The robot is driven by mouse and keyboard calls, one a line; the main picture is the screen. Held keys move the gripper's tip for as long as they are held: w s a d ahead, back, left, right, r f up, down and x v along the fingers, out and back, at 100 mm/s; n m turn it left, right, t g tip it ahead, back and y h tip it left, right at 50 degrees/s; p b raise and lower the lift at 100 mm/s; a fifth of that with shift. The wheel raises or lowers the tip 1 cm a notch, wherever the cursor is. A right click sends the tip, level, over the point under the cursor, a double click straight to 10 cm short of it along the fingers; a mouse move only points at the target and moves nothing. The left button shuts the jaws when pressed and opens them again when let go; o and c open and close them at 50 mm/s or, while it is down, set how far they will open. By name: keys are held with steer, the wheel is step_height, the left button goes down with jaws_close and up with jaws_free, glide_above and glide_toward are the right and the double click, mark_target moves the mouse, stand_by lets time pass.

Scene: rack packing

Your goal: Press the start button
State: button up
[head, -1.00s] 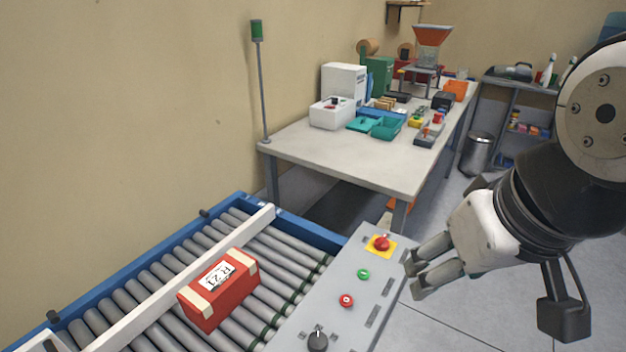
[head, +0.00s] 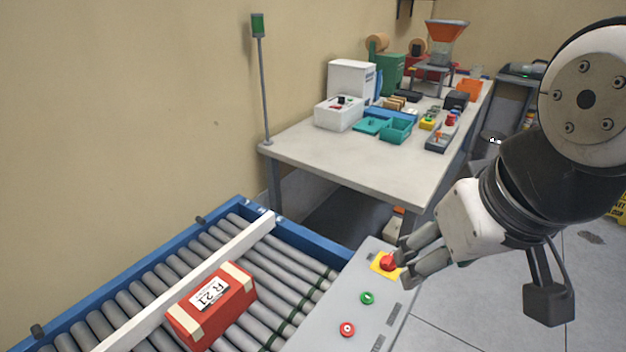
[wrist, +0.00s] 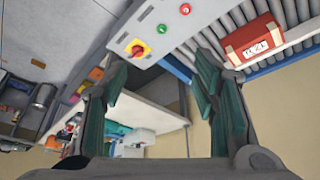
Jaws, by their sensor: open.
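The control panel (head: 335,300) is a grey plate beside the roller conveyor. It bears a green button (head: 367,298) between a red button (head: 347,329) and a red mushroom knob (head: 388,263) on a yellow square. In the wrist view the green button (wrist: 162,29), red button (wrist: 185,9) and knob (wrist: 138,49) show at the top. My gripper (head: 410,258) is at the panel's far right end, by the knob in the head view, with its fingers apart and empty. I cannot tell its height above the panel. It also shows in the wrist view (wrist: 160,72).
A red box (head: 212,303) labelled R 21 lies on the conveyor rollers (head: 290,268) beside a white rail (head: 190,280). A workbench (head: 350,160) with bins and devices stands behind. A green-topped lamp pole (head: 262,90) rises at its left corner.

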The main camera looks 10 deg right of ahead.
jaws_close()
stand_by(1.2)
